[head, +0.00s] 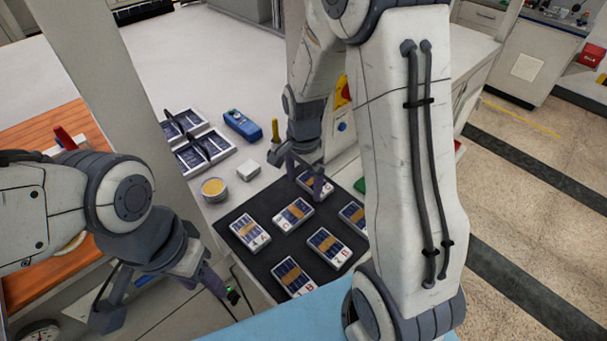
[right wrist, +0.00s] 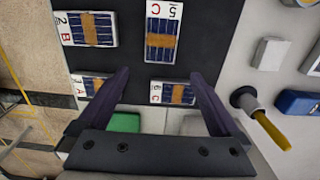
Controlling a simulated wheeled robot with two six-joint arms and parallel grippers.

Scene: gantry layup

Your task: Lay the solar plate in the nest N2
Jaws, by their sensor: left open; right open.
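Several small solar plates lie on a black mat (head: 262,213), each with dark blue cells, a tan band and a white lettered end. One plate (head: 292,214) is marked C and another (head: 293,277) is marked B. My right gripper (head: 301,176) is open over the mat's far end, above a plate (head: 309,181). In the right wrist view, the plate marked 6 C (right wrist: 175,93) lies between the open fingers (right wrist: 160,76), and the plate marked 5 C (right wrist: 163,30) lies beyond. My left gripper (head: 163,298) is open and empty, left of the mat. I cannot read any N2 label.
Two white trays (head: 209,163) with dark panels and black straps stand at the back left. A blue device (head: 242,125), a white block (head: 248,170) and a round yellow-topped pot (head: 214,188) are nearby. A yellow-handled tool (right wrist: 270,128) stands close to my right gripper.

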